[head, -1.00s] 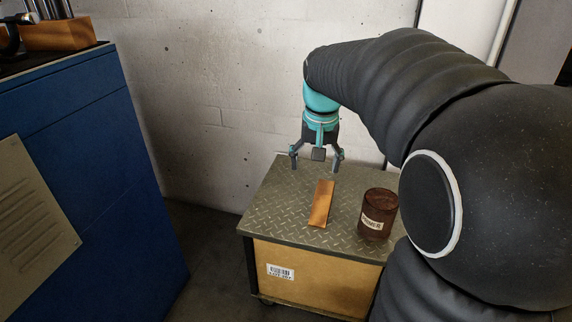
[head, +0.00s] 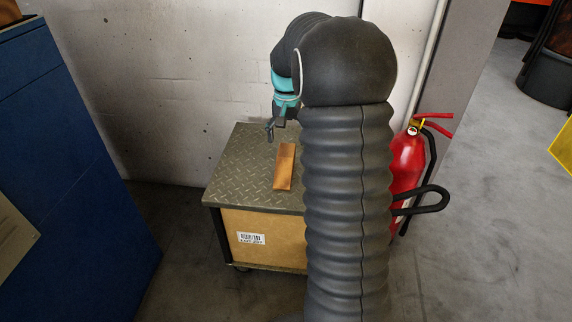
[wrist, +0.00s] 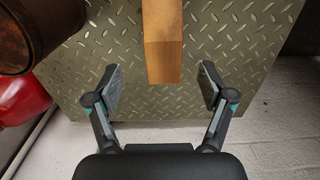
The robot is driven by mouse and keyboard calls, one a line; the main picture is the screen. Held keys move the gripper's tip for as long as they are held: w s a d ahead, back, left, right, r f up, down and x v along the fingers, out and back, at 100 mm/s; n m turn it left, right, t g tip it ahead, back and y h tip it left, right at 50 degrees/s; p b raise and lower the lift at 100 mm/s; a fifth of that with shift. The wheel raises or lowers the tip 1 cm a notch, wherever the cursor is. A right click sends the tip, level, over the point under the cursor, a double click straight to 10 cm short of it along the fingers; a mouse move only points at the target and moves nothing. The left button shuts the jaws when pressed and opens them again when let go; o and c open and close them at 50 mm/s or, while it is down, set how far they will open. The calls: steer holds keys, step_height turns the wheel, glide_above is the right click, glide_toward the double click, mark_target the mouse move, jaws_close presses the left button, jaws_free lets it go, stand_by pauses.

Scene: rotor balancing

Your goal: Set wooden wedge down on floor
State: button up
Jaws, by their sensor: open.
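The wooden wedge (head: 285,167) lies on the diamond-plate top (head: 235,172) of a low wheeled cart, not on the floor. In the wrist view the wedge (wrist: 163,45) shows its near end just beyond my fingertips, in line with the gap between them. My gripper (wrist: 160,85) is open and empty, its two fingers spread wide. In the head view my gripper (head: 273,131) is above the back part of the cart top, partly hidden by my arm. The wedge is apart from the fingers.
A dark brown can (wrist: 27,35) stands on the cart at the wrist view's upper left. A red fire extinguisher (head: 407,160) stands right of my arm. A blue cabinet (head: 65,160) is at the left. Grey floor (head: 490,220) is open at the right.

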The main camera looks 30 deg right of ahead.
mark_target(286, 155)
steer(key=shift+s+a+f, duration=0.1)
steer(key=shift+a+f, duration=0.05)
steer(key=shift+f, duration=1.55)
steer(key=shift+a+f, duration=0.15)
steer(key=shift+f, duration=1.5)
steer(key=c, duration=1.5)
